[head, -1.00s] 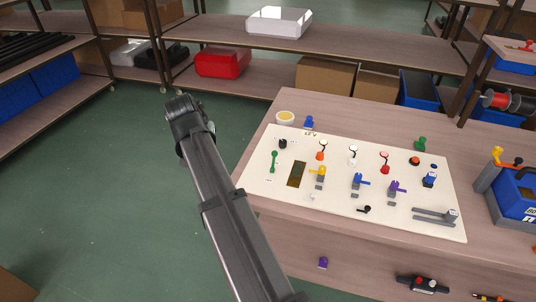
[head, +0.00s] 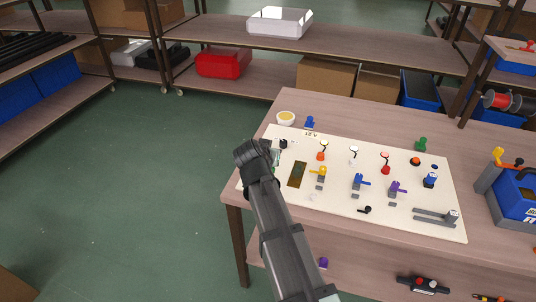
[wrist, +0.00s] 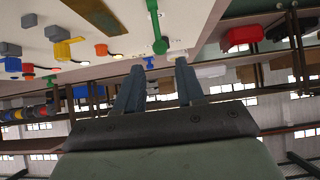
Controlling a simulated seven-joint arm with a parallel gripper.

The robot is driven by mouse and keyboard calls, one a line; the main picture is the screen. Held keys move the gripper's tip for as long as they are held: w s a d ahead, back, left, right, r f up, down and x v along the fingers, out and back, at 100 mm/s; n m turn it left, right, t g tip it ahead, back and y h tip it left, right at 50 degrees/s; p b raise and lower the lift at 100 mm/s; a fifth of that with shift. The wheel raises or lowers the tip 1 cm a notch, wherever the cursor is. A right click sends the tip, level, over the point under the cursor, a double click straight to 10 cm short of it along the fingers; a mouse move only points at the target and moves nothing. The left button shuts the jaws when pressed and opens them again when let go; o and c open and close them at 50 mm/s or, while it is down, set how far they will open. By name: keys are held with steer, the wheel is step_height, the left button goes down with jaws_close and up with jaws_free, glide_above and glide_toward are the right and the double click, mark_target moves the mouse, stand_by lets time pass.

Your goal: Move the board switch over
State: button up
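The pale board (head: 335,197) lies on the wooden table and carries several switches and knobs. A green lever with a round end (wrist: 160,46) stands at the board's left side; in the head view only a bit of it (head: 275,157) shows beside my arm. No part is labelled as the switch that I can read. My gripper (wrist: 160,66) is open, its two blue-grey fingers apart and nothing between them. The green lever's round end appears just beyond the fingertips, roughly in line with the gap; I see no contact. In the head view my wrist hides the fingers.
A yellow lever (head: 318,171), a blue lever (head: 360,181) and a purple lever (head: 396,187) stand farther right on the board. A black knob (head: 283,144) is close to my wrist. A blue box (head: 518,194) stands at the table's right. The floor left of the table is clear.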

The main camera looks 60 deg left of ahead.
steer(key=x, duration=0.7)
steer(key=shift+w+a+f, duration=0.15)
steer(key=shift+a, duration=0.05)
steer(key=shift+d, duration=0.15)
steer(key=c, duration=0.6)
